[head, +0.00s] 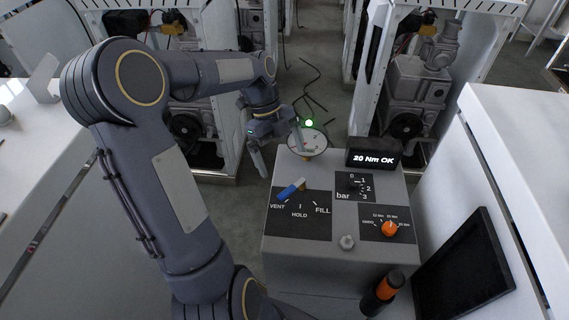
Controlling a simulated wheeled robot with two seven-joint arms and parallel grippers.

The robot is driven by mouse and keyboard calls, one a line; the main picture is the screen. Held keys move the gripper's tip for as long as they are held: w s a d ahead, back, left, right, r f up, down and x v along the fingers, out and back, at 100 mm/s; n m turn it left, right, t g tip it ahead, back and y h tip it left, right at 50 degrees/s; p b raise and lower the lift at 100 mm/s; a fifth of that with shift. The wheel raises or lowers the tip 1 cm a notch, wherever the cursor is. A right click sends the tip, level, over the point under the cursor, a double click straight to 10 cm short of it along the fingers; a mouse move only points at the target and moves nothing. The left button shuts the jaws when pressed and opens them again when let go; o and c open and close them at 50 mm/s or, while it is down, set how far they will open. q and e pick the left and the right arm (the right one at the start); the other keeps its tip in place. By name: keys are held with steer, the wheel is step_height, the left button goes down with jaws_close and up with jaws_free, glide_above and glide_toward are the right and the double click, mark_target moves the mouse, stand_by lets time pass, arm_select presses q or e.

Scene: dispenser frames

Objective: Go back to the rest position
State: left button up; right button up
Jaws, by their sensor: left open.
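My left arm comes in from the left and arches over to the middle. My left gripper (280,158) is open and empty, its fingers pointing down at the back left edge of the grey console (320,263). One finger is close to the round gauge (308,141); I cannot tell whether they touch. The blue lever (290,190) on the VENT, HOLD, FILL panel is in front of the gripper and apart from it. My right gripper is not in view.
A black display (374,156) reads "20 Nm OK". The console also carries a bar selector (354,185), an orange knob (389,229) and a hex nut (347,242). A black-and-orange tool (383,291) stands at its front right. White cabinets (530,150) flank it. A green light (309,123) glows above the gauge.

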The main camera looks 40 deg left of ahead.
arm_select(q)
steer(key=shift+r, duration=0.15)
stand_by(0.4)
steer(key=s+d+r+n+t, duration=0.1)
steer(key=s+d+n+t, duration=0.2)
steer(key=s+d+n, duration=0.3)
steer(key=s+d+r+n+t, duration=0.2)
steer(key=s+d+n, duration=0.5)
steer(key=n, duration=0.8)
steer(key=s+t, duration=0.1)
steer(key=s, duration=0.1)
steer(key=shift+s+n+y, duration=0.3)
steer(key=shift+y, duration=0.1)
steer(key=shift+r, duration=0.15)
stand_by(1.7)
